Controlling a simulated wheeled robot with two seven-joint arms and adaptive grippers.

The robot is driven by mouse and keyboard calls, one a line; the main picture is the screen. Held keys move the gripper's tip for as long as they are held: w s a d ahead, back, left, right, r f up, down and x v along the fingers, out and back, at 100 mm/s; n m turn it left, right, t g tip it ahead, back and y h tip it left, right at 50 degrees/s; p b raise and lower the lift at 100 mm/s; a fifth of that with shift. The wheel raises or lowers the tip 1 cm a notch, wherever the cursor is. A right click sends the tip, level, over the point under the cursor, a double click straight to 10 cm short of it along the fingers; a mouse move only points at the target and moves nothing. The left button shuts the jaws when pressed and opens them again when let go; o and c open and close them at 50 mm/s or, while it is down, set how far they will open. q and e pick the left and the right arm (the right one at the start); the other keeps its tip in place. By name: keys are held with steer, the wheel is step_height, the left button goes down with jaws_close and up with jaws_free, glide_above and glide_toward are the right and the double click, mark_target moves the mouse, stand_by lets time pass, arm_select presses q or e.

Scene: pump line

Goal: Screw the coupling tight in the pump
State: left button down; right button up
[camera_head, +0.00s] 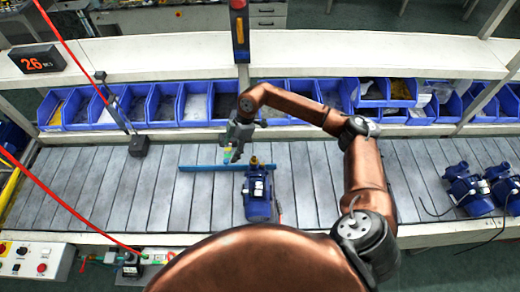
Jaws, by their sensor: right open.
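The blue pump (257,200) sits on the slatted conveyor near the middle of the picture. A small brass-coloured piece, which looks like the coupling (254,161), stands at the pump's upper end; how deep it sits cannot be told. My right gripper (232,157) points down just left of and beyond the brass piece, apart from it. It is open and seems empty, with small green and yellow spots near its fingertips. My left gripper is not in view.
A blue bar (212,168) lies across the conveyor (100,185) by the pump. Several blue bins (195,103) line the back under a white shelf (150,62). More blue pumps (470,192) with black cables stand at the right. A post with a dark box (138,146) stands left.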

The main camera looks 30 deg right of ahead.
mark_target(254, 158)
steer(key=d+f+h, duration=0.1)
steer(key=d, duration=0.2)
steer(key=s+d+f+m+h, duration=0.1)
steer(key=d, duration=0.2)
steer(key=d+f+h, duration=0.2)
steer(key=d, duration=0.1)
steer(key=shift+s+d+m+g, duration=0.2)
steer(key=shift+m+g, duration=0.1)
steer(key=shift+g, duration=0.1)
steer(key=shift+a+f+b, duration=0.1)
steer(key=shift+f+b, duration=1.6)
steer(key=shift+f, duration=0.8)
steer(key=shift+f, duration=0.15)
steer(key=shift+f+b, duration=0.45)
steer(key=shift+f, duration=0.3)
steer(key=shift+f, duration=0.1)
